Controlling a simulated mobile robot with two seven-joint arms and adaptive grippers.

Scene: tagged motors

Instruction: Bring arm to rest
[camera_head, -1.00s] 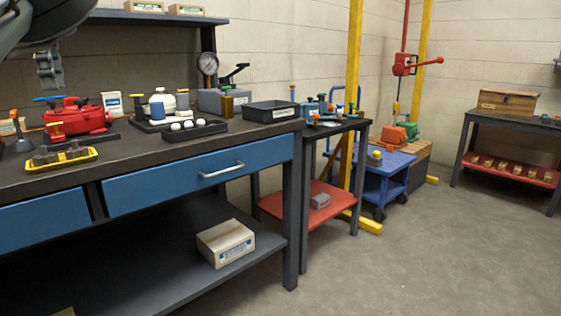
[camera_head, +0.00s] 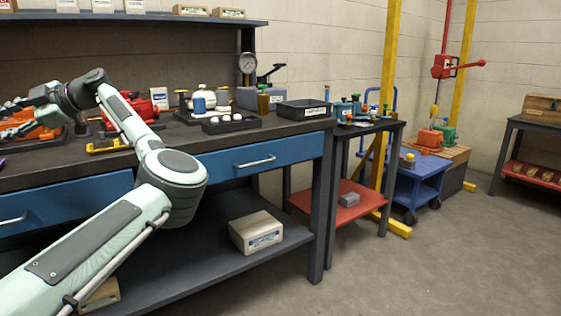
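My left arm comes in from the lower left, bends at the elbow and reaches back over the workbench. My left gripper (camera_head: 14,119) is at the left edge of the view, pointing left, with its fingers apart and nothing seen between them. It is close to an orange motor-like unit (camera_head: 46,132) on the bench; whether they touch I cannot tell. A red motor-like unit (camera_head: 141,106) stands behind my forearm and is partly hidden. My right gripper is not in view.
A shelf (camera_head: 150,19) runs above. A blue cart (camera_head: 418,178) stands to the right. Floor at right is clear.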

